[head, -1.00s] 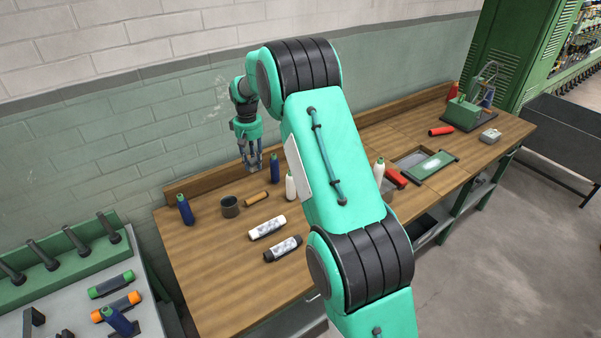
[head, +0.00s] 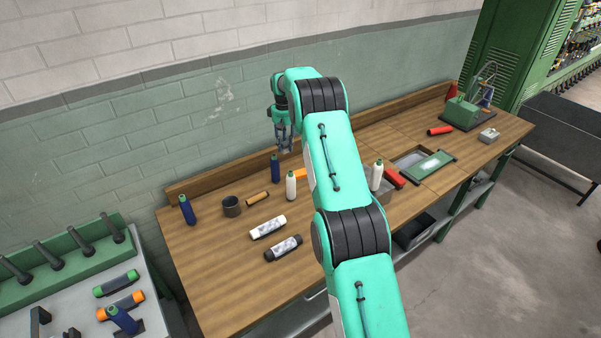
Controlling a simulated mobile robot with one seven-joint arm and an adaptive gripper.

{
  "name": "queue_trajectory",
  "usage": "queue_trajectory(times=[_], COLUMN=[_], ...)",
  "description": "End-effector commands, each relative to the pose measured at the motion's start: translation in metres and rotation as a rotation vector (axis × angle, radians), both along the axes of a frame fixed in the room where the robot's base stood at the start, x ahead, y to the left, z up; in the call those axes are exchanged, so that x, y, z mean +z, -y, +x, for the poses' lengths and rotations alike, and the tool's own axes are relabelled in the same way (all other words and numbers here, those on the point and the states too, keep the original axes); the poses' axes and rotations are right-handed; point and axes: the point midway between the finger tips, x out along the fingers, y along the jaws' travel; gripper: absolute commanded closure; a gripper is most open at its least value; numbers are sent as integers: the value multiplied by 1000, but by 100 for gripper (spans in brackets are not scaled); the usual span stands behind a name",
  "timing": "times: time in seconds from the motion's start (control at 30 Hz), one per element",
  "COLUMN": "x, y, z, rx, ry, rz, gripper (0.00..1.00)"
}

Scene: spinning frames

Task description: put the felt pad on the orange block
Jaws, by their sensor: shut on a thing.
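The orange block (head: 301,174) lies on the wooden bench, to the right of a dark blue bobbin and a white one. My arm hides its right part. My gripper (head: 285,149) points down above the back of the bench, higher than the block and a little to its left in the picture. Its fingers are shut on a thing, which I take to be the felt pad. The pad is too small to make out clearly between the fingertips, and I see no pad elsewhere.
Near the block stand a dark blue bobbin (head: 275,169) and a white bobbin (head: 291,186). A dark cup (head: 231,207) and a brown roll (head: 257,198) lie further left. Another white bobbin (head: 376,175) and a red piece (head: 395,178) are right of my arm.

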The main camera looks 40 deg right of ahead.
Motion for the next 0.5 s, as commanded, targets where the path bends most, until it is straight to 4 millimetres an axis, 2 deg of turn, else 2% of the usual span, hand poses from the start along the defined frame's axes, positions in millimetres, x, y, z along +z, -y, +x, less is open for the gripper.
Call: queue_trajectory(times=[0.1,0.3,0.33,0.5], x=[-6,-14,-15,-49], y=[23,52,56,54], z=[3,5,5,4], rx=[-6,-10,-11,-10], ry=[0,0,-1,-3], rz=[0,0,0,1], gripper=[91,91,91,91])
